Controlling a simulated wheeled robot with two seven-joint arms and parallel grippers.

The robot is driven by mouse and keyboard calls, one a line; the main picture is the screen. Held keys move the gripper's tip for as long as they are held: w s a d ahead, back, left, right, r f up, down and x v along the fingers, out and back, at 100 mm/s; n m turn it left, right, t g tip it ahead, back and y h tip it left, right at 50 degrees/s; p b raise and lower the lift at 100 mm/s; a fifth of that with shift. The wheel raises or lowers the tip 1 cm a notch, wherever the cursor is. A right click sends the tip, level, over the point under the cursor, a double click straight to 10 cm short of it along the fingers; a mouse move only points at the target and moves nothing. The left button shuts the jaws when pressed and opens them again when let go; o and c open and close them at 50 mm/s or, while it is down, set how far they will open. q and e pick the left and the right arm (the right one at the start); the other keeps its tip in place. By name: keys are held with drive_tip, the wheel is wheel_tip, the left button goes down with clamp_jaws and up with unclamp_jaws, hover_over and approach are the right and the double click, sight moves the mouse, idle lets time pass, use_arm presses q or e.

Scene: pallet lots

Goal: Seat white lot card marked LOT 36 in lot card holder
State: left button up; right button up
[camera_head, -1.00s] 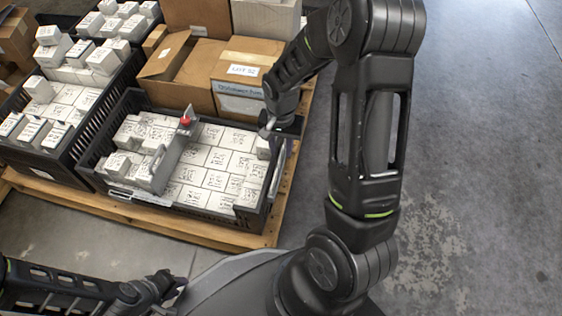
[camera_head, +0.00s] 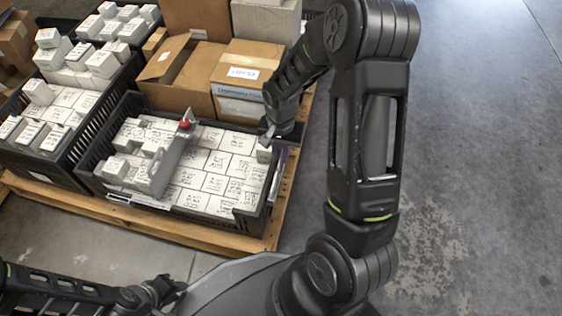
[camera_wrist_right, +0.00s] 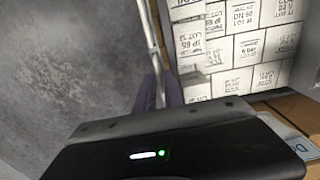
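No card with readable LOT 36 print shows. My right gripper (camera_head: 267,138) is at the right rim of the front black crate (camera_head: 105,150), its tips small and partly hidden in the head view. In the right wrist view, its dark fingers (camera_wrist_right: 160,93) are close around a thin pale strip (camera_wrist_right: 151,40) seen edge-on. I cannot tell whether this strip is the card or part of the holder or crate. A light frame-like piece (camera_head: 279,172) stands along the crate's right side. My left gripper (camera_head: 174,286) is low at the left, away from the crate; its opening is unclear.
The front crate holds several white printed boxes (camera_head: 215,182) and a grey divider (camera_head: 170,160) with a red knob (camera_head: 185,124). A carton (camera_head: 245,65) with a white label stands behind. The crates rest on a wooden pallet (camera_head: 230,240). Concrete floor (camera_head: 480,150) is clear at right.

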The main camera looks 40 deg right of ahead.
clamp_jaws()
drive_tip(key=shift+r, duration=0.15)
wheel_tip(320, 180, up, 10)
drive_tip(key=p, duration=0.4)
drive_tip(key=shift+p, duration=0.3)
idle(0.5)
drive_tip(key=w+a+r+n, duration=0.5)
drive_tip(key=w+a+r, duration=0.1)
drive_tip(key=r, duration=0.3)
drive_tip(key=w+a+r+n, duration=0.5)
drive_tip(key=w+a+r, duration=0.2)
drive_tip(key=a+r, duration=0.2)
drive_tip(key=shift+w+r, duration=0.15)
